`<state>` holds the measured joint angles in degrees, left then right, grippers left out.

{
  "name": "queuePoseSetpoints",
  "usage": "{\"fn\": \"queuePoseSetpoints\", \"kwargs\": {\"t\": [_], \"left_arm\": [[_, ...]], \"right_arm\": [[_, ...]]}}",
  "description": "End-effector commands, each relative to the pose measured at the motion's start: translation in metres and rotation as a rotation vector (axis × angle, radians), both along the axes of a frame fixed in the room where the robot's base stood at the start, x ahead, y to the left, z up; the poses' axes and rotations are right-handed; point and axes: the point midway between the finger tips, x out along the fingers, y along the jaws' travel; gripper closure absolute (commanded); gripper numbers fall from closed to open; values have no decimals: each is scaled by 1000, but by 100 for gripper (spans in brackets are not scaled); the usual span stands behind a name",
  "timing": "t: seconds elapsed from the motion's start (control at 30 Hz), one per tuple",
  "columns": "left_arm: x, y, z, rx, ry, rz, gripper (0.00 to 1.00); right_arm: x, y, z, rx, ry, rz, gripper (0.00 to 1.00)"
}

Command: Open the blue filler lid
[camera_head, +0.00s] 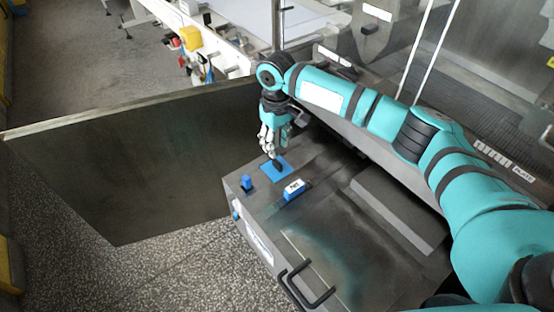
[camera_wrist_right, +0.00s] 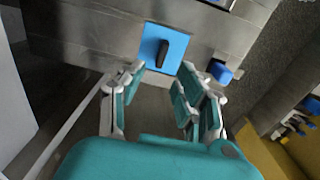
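The blue filler lid (camera_head: 284,162) is a flat blue square with a black handle (camera_head: 277,165) on top of the grey machine, near its far left corner. It appears to lie flat on the surface. In the right wrist view the lid (camera_wrist_right: 149,45) is ahead of the fingers, with its dark handle (camera_wrist_right: 163,53) at its middle. My right gripper (camera_head: 269,154) points down just above the lid. In the wrist view the gripper (camera_wrist_right: 161,70) has its fingers spread, with nothing between them. Contact with the handle cannot be told. My left gripper is out of view.
A blue knob (camera_head: 247,183) stands left of the lid, and a blue labelled block (camera_head: 294,191) in front. Black bar handles (camera_head: 304,287) are at the machine's front. A large dark panel (camera_head: 125,160) stands at left. Speckled floor (camera_head: 180,270) is clear.

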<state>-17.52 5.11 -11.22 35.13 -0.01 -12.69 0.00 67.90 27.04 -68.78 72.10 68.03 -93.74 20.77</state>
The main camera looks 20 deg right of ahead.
Motion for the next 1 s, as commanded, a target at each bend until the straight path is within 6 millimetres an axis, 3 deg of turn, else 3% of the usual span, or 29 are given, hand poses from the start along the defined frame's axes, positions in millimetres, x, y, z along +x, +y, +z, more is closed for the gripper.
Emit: {"fn": "queuePoseSetpoints", "kwargs": {"t": [0.1, 0.3, 0.5, 0.77, 1.0], "left_arm": [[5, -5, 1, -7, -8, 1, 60], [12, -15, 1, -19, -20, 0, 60], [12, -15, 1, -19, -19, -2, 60], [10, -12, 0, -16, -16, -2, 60], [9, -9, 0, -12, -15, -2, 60]], "right_arm": [[-1, 1, -26, 0, 2, 0, 65], [-1, 1, -58, 0, 1, 2, 65], [0, 1, -72, 0, -1, 1, 65], [0, 1, -73, 0, -1, 2, 65], [0, 1, -73, 0, -1, 1, 94]]}}
